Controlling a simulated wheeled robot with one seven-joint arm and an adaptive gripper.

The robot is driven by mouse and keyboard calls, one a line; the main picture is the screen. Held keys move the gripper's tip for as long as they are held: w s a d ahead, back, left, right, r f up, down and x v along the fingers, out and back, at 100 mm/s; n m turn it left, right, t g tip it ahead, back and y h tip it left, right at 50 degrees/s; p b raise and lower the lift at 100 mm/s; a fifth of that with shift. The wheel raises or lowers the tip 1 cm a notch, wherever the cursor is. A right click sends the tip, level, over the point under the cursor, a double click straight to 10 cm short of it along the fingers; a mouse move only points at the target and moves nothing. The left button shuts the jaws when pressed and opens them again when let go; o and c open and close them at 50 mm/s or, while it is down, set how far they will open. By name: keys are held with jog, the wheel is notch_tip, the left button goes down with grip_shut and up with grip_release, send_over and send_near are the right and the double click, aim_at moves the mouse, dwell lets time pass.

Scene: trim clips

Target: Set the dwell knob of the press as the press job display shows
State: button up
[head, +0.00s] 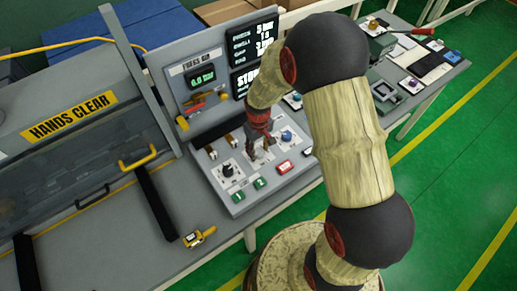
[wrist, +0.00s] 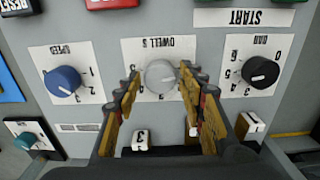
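The dwell knob (wrist: 160,76) is pale grey and sits under a label reading "DWELL S", upside down in the wrist view. My gripper (wrist: 159,80) has one finger on each side of it, with what looks like a narrow gap; contact is not clear. In the head view my gripper (head: 260,150) points down at the press panel (head: 238,198) and hides the dwell knob. The press job display (head: 251,42) is a black screen with white lines of text behind the panel. Its lines are too small to read surely, and my arm covers its right part.
In the wrist view a blue speed knob (wrist: 62,80) is left of the dwell knob and a black bar knob (wrist: 260,72) is right. A red button (wrist: 112,3) and a teal knob (wrist: 27,141) are nearby. A yellow-handled guard (head: 138,160) stands left of the panel.

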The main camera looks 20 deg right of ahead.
aim_at(259, 151)
jog(key=shift+o, duration=0.8)
jog(key=shift+r, duration=0.3)
notch_tip(259, 151, up, 11)
jog(key=shift+r, duration=0.2)
